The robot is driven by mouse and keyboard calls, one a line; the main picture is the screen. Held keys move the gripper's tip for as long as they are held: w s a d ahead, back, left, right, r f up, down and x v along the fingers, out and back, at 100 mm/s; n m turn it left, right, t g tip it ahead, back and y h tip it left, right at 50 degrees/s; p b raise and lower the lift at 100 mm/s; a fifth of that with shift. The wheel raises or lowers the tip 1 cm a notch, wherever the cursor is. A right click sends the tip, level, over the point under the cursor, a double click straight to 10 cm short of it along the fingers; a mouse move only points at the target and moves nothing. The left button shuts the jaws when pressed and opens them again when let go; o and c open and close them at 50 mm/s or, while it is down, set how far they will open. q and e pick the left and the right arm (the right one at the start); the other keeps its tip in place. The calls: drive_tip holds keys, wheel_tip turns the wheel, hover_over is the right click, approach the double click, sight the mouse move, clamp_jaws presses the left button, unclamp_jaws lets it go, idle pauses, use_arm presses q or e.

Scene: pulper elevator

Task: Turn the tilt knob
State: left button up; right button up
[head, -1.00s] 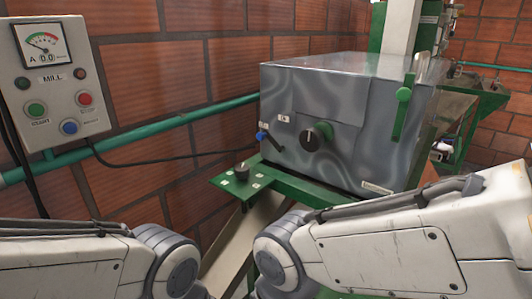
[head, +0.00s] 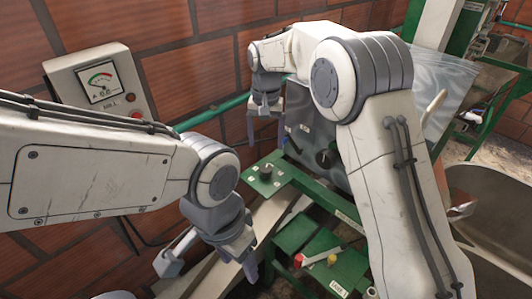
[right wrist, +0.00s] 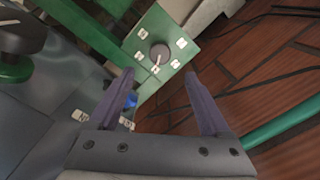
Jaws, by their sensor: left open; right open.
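A small dark knob (head: 265,172) with a pale pointer stands on a green plate (head: 286,172) ringed by small white labels. In the right wrist view the knob (right wrist: 159,54) lies just beyond the fingertips, centred between them and apart from them. My right gripper (head: 266,128) is open and empty, pointing down above and behind the plate; it also shows in the right wrist view (right wrist: 159,76). A larger black knob (head: 325,158) is on the grey machine's front. My left gripper (head: 212,266) is open and empty, low and left of the plate.
The grey metal machine (head: 440,85) is partly hidden by my right arm. A blue-tipped lever (right wrist: 131,100) is close to my right gripper's finger. The mill control box (head: 105,85) hangs on the brick wall, with a green pipe (right wrist: 285,122) along it. A steel basin (head: 490,200) is at right.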

sight(266, 168)
wheel_tip(266, 168, down, 9)
drive_tip(key=p, duration=0.3)
drive_tip(key=shift+p, duration=0.35)
drive_tip(key=shift+f, duration=0.65)
clamp_jaws()
